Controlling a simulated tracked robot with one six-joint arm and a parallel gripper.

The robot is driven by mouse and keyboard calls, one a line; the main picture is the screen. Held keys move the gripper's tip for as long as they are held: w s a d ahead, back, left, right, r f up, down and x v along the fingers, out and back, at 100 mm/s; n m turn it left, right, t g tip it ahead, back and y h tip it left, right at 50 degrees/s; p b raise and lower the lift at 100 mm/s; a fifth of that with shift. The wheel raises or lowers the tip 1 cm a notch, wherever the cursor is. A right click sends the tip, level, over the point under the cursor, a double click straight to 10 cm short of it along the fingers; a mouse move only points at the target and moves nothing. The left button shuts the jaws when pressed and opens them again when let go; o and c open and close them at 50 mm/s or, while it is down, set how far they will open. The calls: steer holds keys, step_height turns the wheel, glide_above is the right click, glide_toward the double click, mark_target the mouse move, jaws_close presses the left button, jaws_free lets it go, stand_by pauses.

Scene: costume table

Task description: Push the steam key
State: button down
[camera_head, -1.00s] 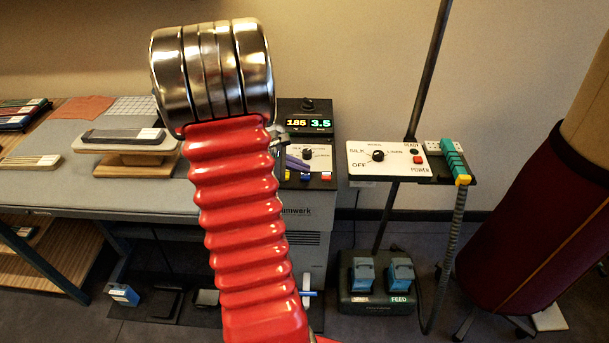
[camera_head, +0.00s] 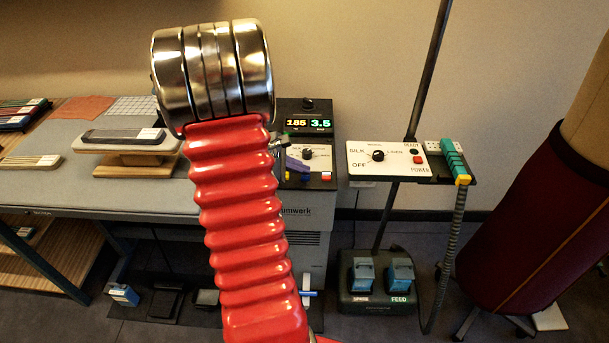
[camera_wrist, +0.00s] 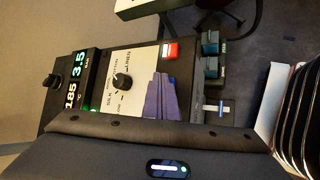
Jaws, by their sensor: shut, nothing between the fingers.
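The steam station's black control panel shows in the head view, with a yellow key (camera_head: 288,175), a blue key (camera_head: 304,178) and a red key (camera_head: 326,176) in a row at its front. I cannot read their labels, so I cannot tell which is the steam key. My gripper (camera_head: 307,170) has purple fingers, shut and empty, just above the blue key. In the wrist view my gripper (camera_wrist: 161,76) covers part of the key row. The red key (camera_wrist: 170,50) is clear there, and a sliver of blue shows beside the fingertips. Contact cannot be told.
A selector dial (camera_head: 307,153) sits behind the keys, below a lit display (camera_head: 308,123). A separate white panel (camera_head: 388,158) with its own red power button stands to the right. An ironing table (camera_head: 110,196) is at left. Two pedals (camera_head: 380,279) are on the floor.

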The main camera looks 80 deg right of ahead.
mark_target(302, 177)
steer(key=shift+r, duration=0.85)
steer(key=shift+r, duration=0.15)
step_height(302, 177, up, 6)
steer(key=shift+f, duration=0.15)
stand_by(0.4)
stand_by(0.7)
